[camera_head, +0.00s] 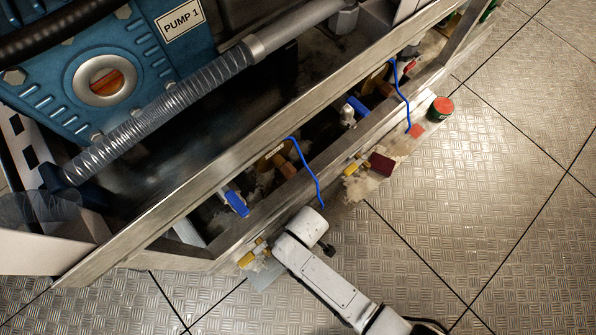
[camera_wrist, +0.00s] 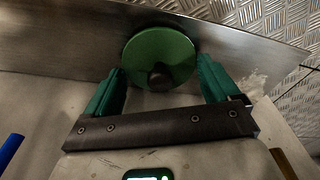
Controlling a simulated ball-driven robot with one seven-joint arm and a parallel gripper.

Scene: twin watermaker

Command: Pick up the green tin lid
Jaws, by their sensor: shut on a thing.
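The green tin lid (camera_wrist: 160,45) is a round green disc with a dark knob, seen in the wrist view at the upper middle. My gripper (camera_wrist: 158,78) has one green finger at each side of the lid and is shut on it. A flat grey metal beam is behind the lid, and I cannot tell whether they touch. In the head view my white arm reaches to the metal frame; the lid and my fingers do not show clearly there.
A metal frame (camera_head: 205,205) runs diagonally before the blue pump (camera_head: 105,75). Blue, yellow and red items lie along it. The plated floor (camera_head: 500,190) at right is mostly clear.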

